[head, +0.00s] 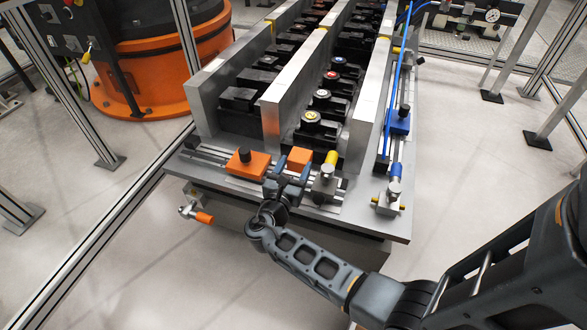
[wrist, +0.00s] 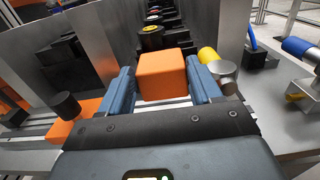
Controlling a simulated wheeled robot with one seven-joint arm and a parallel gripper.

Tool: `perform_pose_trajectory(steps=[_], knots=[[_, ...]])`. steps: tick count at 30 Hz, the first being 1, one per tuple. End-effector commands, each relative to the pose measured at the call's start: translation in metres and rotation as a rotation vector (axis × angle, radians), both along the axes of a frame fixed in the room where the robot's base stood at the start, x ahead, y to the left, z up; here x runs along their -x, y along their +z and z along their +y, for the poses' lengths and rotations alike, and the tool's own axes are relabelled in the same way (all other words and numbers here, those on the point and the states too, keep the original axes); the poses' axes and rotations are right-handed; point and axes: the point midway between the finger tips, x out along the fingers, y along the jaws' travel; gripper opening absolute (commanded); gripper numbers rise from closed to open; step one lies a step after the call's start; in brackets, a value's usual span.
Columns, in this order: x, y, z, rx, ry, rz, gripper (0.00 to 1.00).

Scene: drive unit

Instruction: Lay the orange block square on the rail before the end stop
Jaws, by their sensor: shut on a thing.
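The orange block (head: 299,158) is a plain cube-like piece at the front of the metal bench. It also shows in the wrist view (wrist: 162,75), between the blue fingers. My gripper (head: 292,168) is shut on it from both sides. The block looks roughly level; its underside is hidden, so I cannot tell whether it touches the rail. The grooved rail (head: 205,151) runs across the bench front. A metal fitting with a yellow cylinder (head: 327,172) stands just right of the block. An orange plate with a black knob (head: 246,166) sits to the left. I cannot tell which fitting is the end stop.
Tall metal walls (head: 277,100) with rows of black parts between them rise behind the block. A blue-capped fitting (head: 390,192) stands at the bench's right front. A metal fitting with an orange handle (head: 200,216) sticks out at the front left.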

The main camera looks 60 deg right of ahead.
Motion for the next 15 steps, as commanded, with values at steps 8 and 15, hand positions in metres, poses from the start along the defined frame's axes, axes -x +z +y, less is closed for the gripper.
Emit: perform_pose_trajectory(steps=[8, 15], knots=[[-0.001, -0.027, 0.000, 0.002, 0.002, -0.001, 0.14], [-0.001, -0.051, 0.000, 0.002, 0.002, -0.002, 0.14]])
